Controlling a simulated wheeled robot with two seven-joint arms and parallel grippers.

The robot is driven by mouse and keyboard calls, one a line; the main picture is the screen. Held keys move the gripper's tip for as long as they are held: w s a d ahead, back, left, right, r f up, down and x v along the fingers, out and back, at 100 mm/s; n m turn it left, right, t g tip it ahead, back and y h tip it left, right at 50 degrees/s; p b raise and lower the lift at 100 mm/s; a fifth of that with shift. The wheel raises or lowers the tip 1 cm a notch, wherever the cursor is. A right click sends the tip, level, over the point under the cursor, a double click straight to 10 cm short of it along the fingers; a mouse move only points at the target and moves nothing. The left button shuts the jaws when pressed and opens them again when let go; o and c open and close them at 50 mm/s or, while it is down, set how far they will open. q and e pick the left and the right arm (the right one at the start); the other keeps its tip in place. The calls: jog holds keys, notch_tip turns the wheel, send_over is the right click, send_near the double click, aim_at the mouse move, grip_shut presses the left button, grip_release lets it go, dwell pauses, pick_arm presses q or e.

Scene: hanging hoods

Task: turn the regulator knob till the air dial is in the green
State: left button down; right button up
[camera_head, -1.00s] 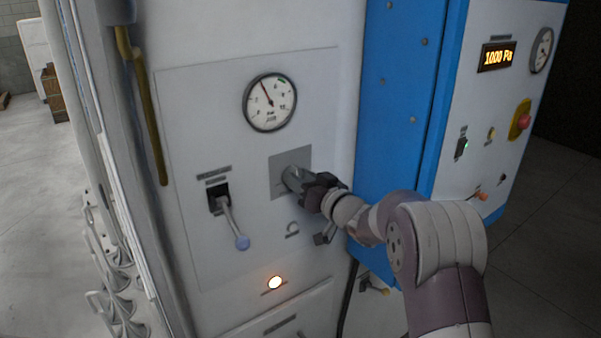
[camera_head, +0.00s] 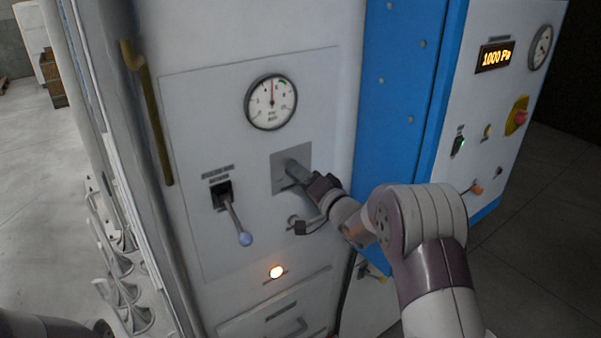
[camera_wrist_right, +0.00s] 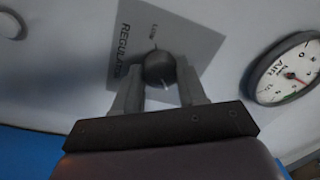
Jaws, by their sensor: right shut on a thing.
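The regulator knob (camera_wrist_right: 158,68) is a dark round knob on a grey plate marked REGULATOR in the right wrist view. In the head view the plate (camera_head: 278,187) shows, but the knob is largely hidden by my gripper. My right gripper (camera_wrist_right: 158,88) is shut on the knob, one finger on each side. The air dial (camera_head: 270,101) is a round white gauge above the plate. Its red needle points nearly straight up, left of the short green arc at upper right. The dial also shows in the right wrist view (camera_wrist_right: 285,70), needle short of the green. My left gripper is out of view.
A lever with a blue ball end (camera_head: 245,239) sticks out left of the plate. A lit lamp (camera_head: 276,272) is below. A blue column (camera_head: 398,100) and a panel with a 1000 Pa display (camera_head: 495,56) stand to the right.

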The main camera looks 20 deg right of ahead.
jog(key=shift+r+m, duration=0.25)
jog(key=shift+m, duration=0.35)
jog(key=o, duration=0.9)
jog(key=shift+o, duration=0.8)
jog(key=shift+w+f, duration=0.1)
jog(key=shift+f, duration=0.05)
jog(key=shift+d, duration=0.1)
jog(key=b+v, duration=0.4)
jog(key=v, duration=0.8)
jog(key=shift+s+b, duration=0.35)
jog(key=shift+b, duration=0.05)
jog(key=shift+d+f, duration=0.1)
jog(key=shift+d, duration=0.05)
